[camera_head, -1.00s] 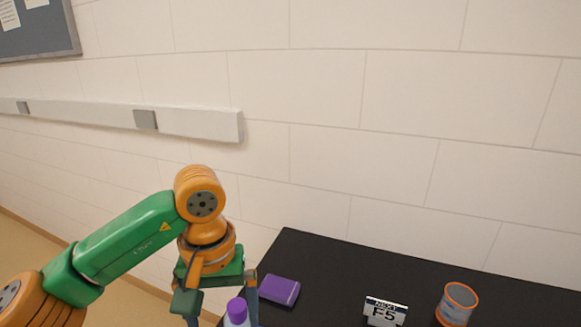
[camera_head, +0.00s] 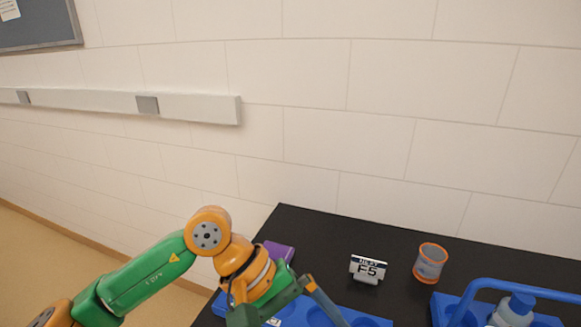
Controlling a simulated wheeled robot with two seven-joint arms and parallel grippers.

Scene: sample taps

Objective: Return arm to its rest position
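My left arm comes in from the left, and its green and orange gripper (camera_head: 285,316) is low in the head view, over the blue rack (camera_head: 372,321). Its fingers are spread apart, and their tips are at or below the bottom edge of the picture. No bottle shows between them. My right gripper is not in view.
The black table (camera_head: 310,222) stands against a pale wall.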

